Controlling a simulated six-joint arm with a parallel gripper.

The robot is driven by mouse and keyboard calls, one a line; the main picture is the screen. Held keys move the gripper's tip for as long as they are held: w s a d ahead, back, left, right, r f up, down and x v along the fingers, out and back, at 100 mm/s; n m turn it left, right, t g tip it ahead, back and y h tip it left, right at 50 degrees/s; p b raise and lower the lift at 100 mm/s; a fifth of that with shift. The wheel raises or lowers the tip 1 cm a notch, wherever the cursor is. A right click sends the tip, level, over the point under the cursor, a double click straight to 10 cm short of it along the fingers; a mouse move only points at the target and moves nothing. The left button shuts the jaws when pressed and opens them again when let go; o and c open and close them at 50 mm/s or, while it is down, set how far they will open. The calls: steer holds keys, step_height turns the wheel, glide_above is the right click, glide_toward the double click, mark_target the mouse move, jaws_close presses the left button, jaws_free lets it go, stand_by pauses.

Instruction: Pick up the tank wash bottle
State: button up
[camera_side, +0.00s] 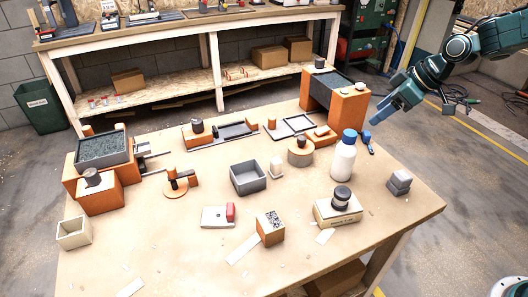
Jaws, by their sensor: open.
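The bottle (343,160), white with a blue cap, stands upright on the right part of the wooden table. I take it for the tank wash bottle, though no label can be read. My gripper (377,122) is at the upper right, above and to the right of the bottle, near the table's back right edge. It is open, apart from the bottle and empty as far as I can see. Its fingers point down and to the left.
An orange-sided block with a dark top (347,108) stands behind the bottle. The front right tabletop is clear.

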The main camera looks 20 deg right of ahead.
mark_target(352, 133)
steer(key=shift+f, duration=0.1)
steer(key=shift+x, duration=4.2)
steer(key=shift+w+a, duration=0.1)
steer(key=shift+x, duration=2.5)
jaws_close()
